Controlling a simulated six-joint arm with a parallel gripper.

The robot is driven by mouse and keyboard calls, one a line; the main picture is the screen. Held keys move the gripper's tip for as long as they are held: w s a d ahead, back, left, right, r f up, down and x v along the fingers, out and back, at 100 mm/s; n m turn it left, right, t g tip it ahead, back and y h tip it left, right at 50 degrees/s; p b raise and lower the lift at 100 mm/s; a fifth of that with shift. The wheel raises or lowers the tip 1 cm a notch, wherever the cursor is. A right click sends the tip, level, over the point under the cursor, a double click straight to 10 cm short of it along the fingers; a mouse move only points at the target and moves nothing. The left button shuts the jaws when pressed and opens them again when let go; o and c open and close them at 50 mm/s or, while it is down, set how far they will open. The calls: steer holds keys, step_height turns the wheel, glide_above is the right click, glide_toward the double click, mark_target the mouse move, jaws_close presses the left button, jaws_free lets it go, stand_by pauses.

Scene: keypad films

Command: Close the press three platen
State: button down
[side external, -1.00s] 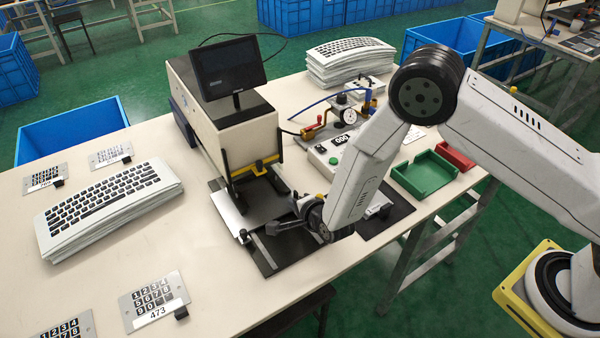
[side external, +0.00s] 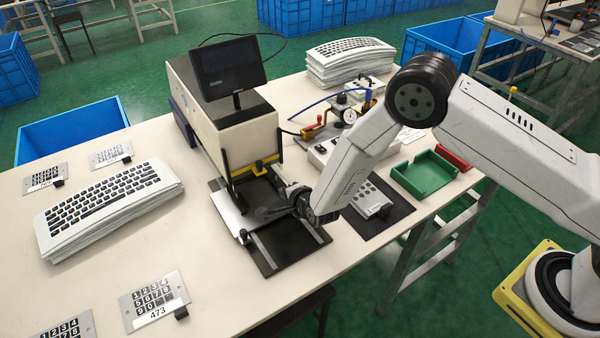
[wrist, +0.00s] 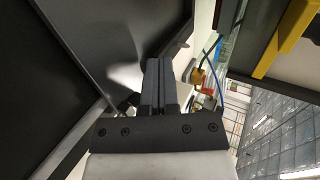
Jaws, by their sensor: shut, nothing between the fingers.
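The press (side external: 240,125) is a beige box with a monitor on top, standing near the middle of the table. Its black front frame carries a yellow piece (side external: 258,166). A silver plate and dark bed (side external: 232,212) lie below that frame, with a dark strip-marked base (side external: 290,245) in front. I cannot read a number on the press or clearly tell how far its platen stands open. My gripper (side external: 268,212) is low over the bed at the press's front. In the wrist view my gripper (wrist: 160,82) is shut and empty, close to dark panels (wrist: 110,30).
A control box (side external: 325,155), gauge (side external: 349,116) and red-handled valves stand right of the press. A keypad lies on a black mat (side external: 395,212). Green (side external: 424,174) and red trays sit at the right edge.

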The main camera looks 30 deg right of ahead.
steer(key=shift+w, duration=1.3)
steer(key=shift+s+d, duration=0.1)
steer(key=shift+s, duration=0.65)
steer(key=s, duration=0.3)
steer(key=shift+r, duration=0.1)
steer(key=shift+v, duration=4.75)
steer(key=shift+s, duration=0.1)
